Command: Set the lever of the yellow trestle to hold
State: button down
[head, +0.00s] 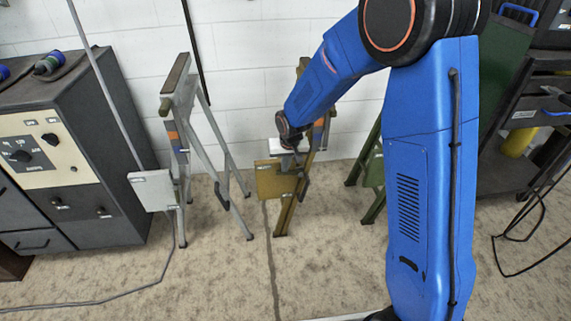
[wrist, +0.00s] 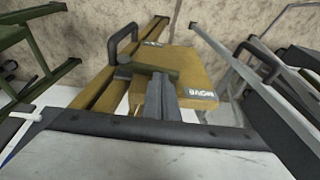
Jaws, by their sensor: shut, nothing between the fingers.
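The yellow trestle (head: 284,214) stands in the middle of the head view. It also shows in the wrist view (wrist: 102,92), with its square yellow plate (wrist: 188,68). The plate has a label reading MOVE (wrist: 202,94) near my gripper and a second, unreadable label (wrist: 152,43) at the far edge. A dark olive bar, seemingly the lever (wrist: 146,71), lies across the plate's left part. My gripper (wrist: 160,80) is shut and empty. Its fingertips are at the bar's right part; I cannot tell whether they touch. In the head view my gripper (head: 290,153) is at the plate's top, partly hidden.
A grey trestle (head: 187,130) with a pale plate (head: 152,190) stands left of the yellow one. A green trestle (head: 370,172) is to the right, partly behind my arm. A dark cabinet (head: 70,150) stands far left. Floor in front is mostly clear, with cables.

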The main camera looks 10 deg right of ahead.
aim_at(279, 174)
jog(key=shift+a+f, duration=0.1)
jog(key=shift+a, duration=0.05)
dwell(0.3)
jog(key=shift+a+f+h, duration=0.3)
jog(key=shift+h, duration=0.4)
jog(key=shift+s+a+f+n+h, duration=0.15)
jog(key=shift+a+f+h, duration=0.1)
jog(key=shift+f+h, duration=0.4)
jog(key=shift+w+a+f+n+h, duration=0.15)
jog(key=shift+a+f+h, duration=0.2)
jog(key=shift+h, duration=0.5)
jog(key=shift+a+f+t+h, duration=0.1)
jog(key=shift+f+t+h, duration=0.2)
jog(key=shift+f+h, duration=0.45)
notch_tip(279, 174, down, 8)
jog(key=d+n+t+h, duration=0.1)
jog(key=d+n+h, duration=0.1)
jog(key=h, duration=0.8)
jog(key=shift+d+r+t, duration=0.2)
jog(key=shift+d+t, duration=0.1)
jog(key=shift+d, duration=0.15)
jog(key=shift+d+h, duration=0.1)
jog(key=shift+h, duration=0.15)
